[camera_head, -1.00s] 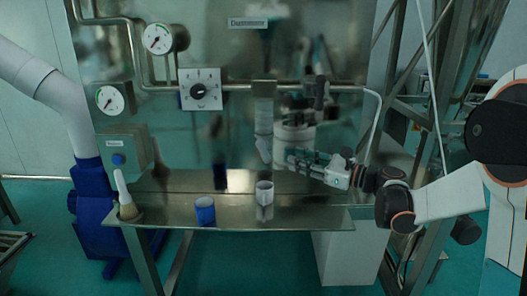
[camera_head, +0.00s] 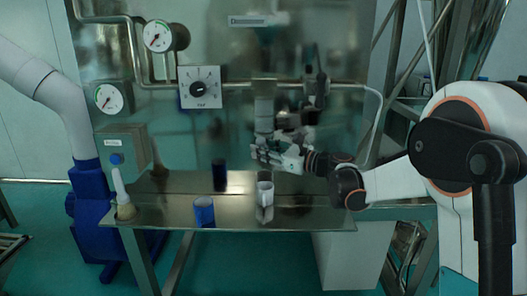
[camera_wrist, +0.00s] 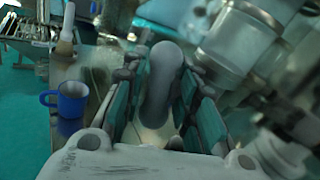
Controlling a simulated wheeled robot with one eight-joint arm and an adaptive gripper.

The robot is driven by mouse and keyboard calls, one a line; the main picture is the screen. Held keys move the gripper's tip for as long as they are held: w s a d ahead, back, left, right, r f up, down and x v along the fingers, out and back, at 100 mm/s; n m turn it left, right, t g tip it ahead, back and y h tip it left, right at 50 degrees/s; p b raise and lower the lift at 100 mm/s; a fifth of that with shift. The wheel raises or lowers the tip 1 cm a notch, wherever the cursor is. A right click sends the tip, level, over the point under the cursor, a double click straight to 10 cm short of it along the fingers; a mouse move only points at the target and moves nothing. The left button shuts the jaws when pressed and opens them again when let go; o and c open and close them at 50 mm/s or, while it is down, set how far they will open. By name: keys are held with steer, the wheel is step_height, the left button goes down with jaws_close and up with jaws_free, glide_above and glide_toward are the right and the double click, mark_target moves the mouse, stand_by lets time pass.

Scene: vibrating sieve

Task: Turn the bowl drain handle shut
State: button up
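In the wrist view a grey, rounded, elongated piece (camera_wrist: 160,85) stands between my gripper's (camera_wrist: 163,72) two teal-padded fingers. It looks like a handle or the spout's end; I cannot tell which. The fingers are spread, with a gap visible on at least one side. In the head view my gripper (camera_head: 259,152) is at the lower end of the pale spout (camera_head: 264,115), above the metal shelf. A dark valve handle (camera_head: 316,88) sits on the pipe right of the spout. Which part is the bowl drain handle is not clear.
Gauges (camera_head: 158,37) and a dial panel (camera_head: 200,87) are on the steel panel. A metal cylinder (camera_wrist: 240,40) is close right.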

steer(key=shift+c, duration=0.4)
jaws_close()
steer(key=shift+r+p, duration=0.1)
steer(key=shift+p, duration=0.2)
steer(key=n+g+h+p, duration=0.1)
steer(key=h+p, duration=0.1)
steer(key=p, duration=0.2)
steer(key=shift+r+n+g+h, duration=0.15)
steer(key=shift+n+g+h, duration=0.15)
steer(key=shift+n+h, duration=0.1)
steer(key=n+h+p, duration=0.1)
steer(key=h+p, duration=0.1)
steer(key=n+g+h+p, duration=0.1)
steer(key=h+p, duration=0.1)
steer(key=shift+a+g+h+p, duration=0.15)
steer(key=shift+g+h+p, duration=0.15)
steer(key=shift+p, duration=0.1)
steer(key=shift+f+n+g+h+p, duration=0.25)
steer(key=shift+h+p, duration=0.35)
steer(key=shift+h, duration=0.3)
steer(key=shift+f+n+g+h+p, duration=0.15)
steer(key=shift+n+h+p, duration=0.3)
steer(key=shift+h, duration=0.45)
